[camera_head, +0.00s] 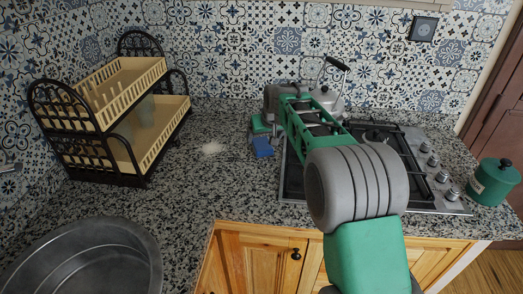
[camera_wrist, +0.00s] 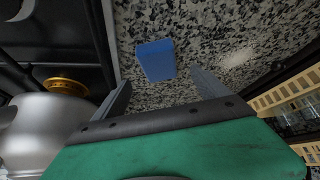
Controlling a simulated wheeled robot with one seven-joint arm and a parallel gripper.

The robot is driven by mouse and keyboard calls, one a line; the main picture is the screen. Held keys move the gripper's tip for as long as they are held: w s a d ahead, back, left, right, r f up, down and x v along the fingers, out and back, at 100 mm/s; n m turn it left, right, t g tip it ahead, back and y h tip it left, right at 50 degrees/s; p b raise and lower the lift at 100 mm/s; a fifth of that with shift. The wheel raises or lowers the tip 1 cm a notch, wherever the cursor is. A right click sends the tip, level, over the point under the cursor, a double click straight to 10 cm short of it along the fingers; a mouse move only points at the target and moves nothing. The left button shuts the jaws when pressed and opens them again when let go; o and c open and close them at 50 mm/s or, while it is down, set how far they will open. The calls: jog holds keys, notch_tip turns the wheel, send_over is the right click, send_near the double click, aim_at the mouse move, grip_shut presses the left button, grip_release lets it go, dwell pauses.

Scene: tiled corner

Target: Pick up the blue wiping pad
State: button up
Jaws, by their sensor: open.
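The blue wiping pad (camera_head: 262,147) lies on the speckled granite counter, just left of the stove. In the wrist view the blue pad (camera_wrist: 155,60) lies ahead of the fingers, nearly between their lines and a little apart from them. My gripper (camera_wrist: 162,85) is open and empty, with its two grey fingers spread. In the head view my green and grey arm reaches over the stove, and its green end (camera_head: 262,125) is just behind the pad. The fingertips are mostly hidden there.
A kettle (camera_head: 327,97) stands on the gas stove (camera_head: 423,170) beside my arm. A two-tier dish rack (camera_head: 140,160) is at the left, and a metal sink (camera_head: 84,262) at front left. A pale patch (camera_head: 213,147) lies on the counter left of the pad.

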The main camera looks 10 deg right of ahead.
aim_at(262, 144)
jog(key=p+x, duration=0.1)
jog(key=x, duration=0.5)
jog(key=shift+f, duration=0.25)
jog(key=shift+s, duration=0.1)
jog(key=shift+c, duration=0.5)
jog(key=c, duration=1.5)
